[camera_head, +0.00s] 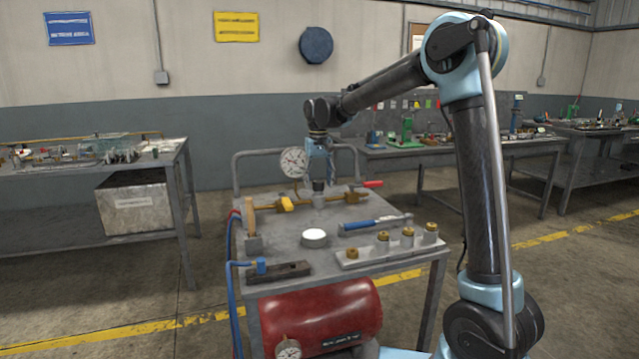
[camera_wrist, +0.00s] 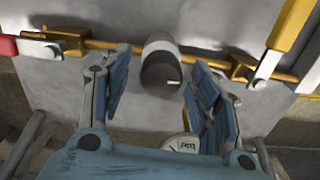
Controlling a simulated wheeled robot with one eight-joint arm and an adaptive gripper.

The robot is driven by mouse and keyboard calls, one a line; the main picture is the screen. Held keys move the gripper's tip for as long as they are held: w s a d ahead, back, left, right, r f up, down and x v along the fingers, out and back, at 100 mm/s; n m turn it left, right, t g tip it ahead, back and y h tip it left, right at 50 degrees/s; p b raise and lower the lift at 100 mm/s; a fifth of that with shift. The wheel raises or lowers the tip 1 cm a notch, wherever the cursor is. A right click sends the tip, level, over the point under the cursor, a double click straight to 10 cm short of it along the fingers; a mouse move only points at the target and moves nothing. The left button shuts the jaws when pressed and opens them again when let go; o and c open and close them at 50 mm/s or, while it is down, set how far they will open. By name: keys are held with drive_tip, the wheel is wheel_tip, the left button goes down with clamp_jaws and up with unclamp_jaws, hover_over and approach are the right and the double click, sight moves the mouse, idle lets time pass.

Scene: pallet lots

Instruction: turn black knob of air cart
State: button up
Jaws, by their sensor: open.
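The black knob (camera_wrist: 160,78) shows in the wrist view as a dark short cylinder with a white mark on its face and a pale grey collar (camera_wrist: 158,47) behind it. It belongs to the air cart (camera_head: 285,262), on a brass pipe line. My gripper (camera_wrist: 161,62) is open, with one blue-padded finger left of the knob and one right of it. Gaps show on both sides, so neither finger appears to touch it. In the head view my gripper (camera_head: 318,186) points down over the back of the cart top, and the knob is mostly hidden there.
A pressure gauge (camera_head: 293,162) stands behind my gripper. A yellow valve handle (camera_head: 287,204) and a red one (camera_head: 373,184) flank it. A white round piece (camera_head: 314,238), a blue-handled tool (camera_head: 375,224) and a block of brass fittings (camera_head: 390,250) lie in front. A red tank (camera_head: 320,318) hangs below.

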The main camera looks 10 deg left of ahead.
sight(319, 181)
wheel_tip(319, 181, up, 12)
idle(0.6)
